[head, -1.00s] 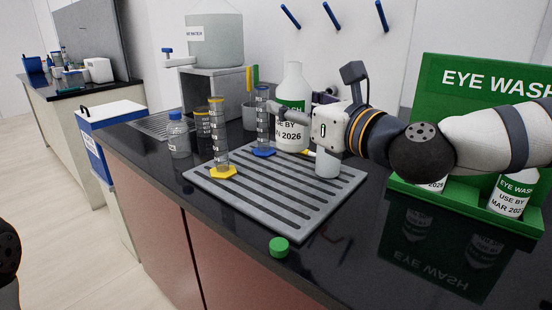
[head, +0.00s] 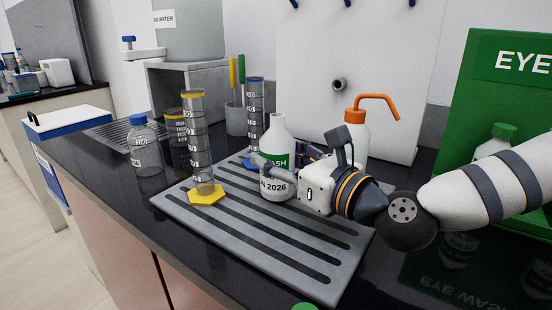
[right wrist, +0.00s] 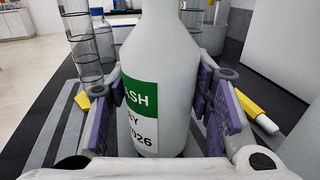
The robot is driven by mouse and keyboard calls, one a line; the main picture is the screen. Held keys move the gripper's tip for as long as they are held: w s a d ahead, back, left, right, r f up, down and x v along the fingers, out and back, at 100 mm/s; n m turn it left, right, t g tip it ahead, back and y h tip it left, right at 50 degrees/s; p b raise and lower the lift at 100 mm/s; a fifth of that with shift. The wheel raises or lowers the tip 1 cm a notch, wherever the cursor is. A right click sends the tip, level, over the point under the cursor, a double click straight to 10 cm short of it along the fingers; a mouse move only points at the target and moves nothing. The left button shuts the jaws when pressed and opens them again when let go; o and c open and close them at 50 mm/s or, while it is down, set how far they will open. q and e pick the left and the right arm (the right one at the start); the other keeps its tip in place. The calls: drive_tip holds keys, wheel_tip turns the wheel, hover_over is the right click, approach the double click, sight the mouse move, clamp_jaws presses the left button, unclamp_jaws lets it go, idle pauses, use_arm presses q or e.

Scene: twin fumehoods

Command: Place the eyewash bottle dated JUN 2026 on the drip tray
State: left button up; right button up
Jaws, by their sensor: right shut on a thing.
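A white eyewash bottle (head: 279,135) with a green-and-white label is upright over the back part of the grey slotted drip tray (head: 240,240). Its label ends in "N 2026"; the rest of the month is hidden by a finger. My right gripper (head: 283,160) is shut around the bottle's body from the right. In the right wrist view the bottle (right wrist: 160,70) stands between the purple finger pads. I cannot tell whether its base touches the tray. My left gripper is not in view.
A yellow-based cylinder (head: 195,140) stands on the tray's left, with a blue-topped cylinder (head: 255,110) behind. An orange-spouted wash bottle (head: 356,132) is behind my gripper. The green eyewash stand (head: 480,110) is at right. The tray's front is clear.

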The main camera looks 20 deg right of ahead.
drive_tip(key=shift+w, duration=0.2)
drive_tip(key=o, duration=1.1)
drive_tip(key=shift+w+f, duration=0.15)
drive_tip(key=shift+f, duration=0.05)
drive_tip(key=o, duration=0.4)
drive_tip(key=shift+r, duration=0.2)
